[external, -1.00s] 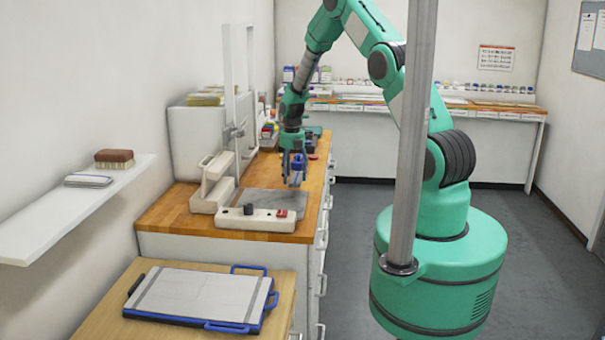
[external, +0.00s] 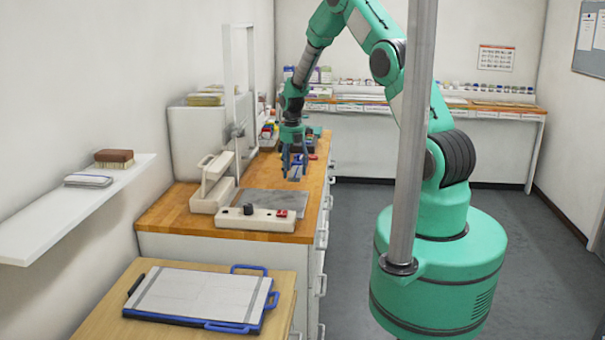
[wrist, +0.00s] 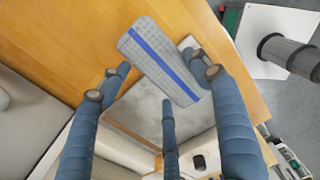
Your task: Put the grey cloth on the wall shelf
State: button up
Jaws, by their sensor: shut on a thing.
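The grey cloth (wrist: 160,60), checked with a blue stripe along it, lies between the fingertips of my gripper (wrist: 163,75) in the wrist view. My gripper is shut on it. In the external view my gripper (external: 294,165) points down over the wooden counter, behind the grey plate, with the cloth (external: 296,173) partly hidden by the fingers. I cannot tell whether the cloth touches the counter. The white wall shelf (external: 65,218) is at the left, well away from my gripper. It holds a folded light cloth (external: 88,180) and a brown brush (external: 114,157).
A white machine with a tall frame (external: 212,185) stands left of my gripper. A control box with knobs (external: 256,218) is at the counter's front. A board with blue handles (external: 200,297) lies on the nearer table. The shelf's front part is bare.

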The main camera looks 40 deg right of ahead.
notch_tip(320, 180, up, 33)
jog(key=s+a+n+p, duration=0.1)
jog(key=s+a+n, duration=0.15)
jog(key=a, duration=1.25)
jog(key=s+a+n+p, duration=0.1)
jog(key=a+n, duration=0.3)
jog(key=a, duration=1)
jog(key=s+a+n, duration=0.2)
jog(key=a+n, duration=0.1)
jog(key=a, duration=1.2)
jog(key=s+a+n+p, duration=0.2)
jog(key=s+a+n, duration=0.7)
jog(key=s+a, duration=1.9)
notch_tip(320, 180, down, 5)
jog(key=w+a, duration=0.1)
jog(key=a, duration=0.1)
jog(key=shift+w+a, duration=0.2)
jog(key=shift+w, duration=0.2)
jog(key=shift+f, duration=0.1)
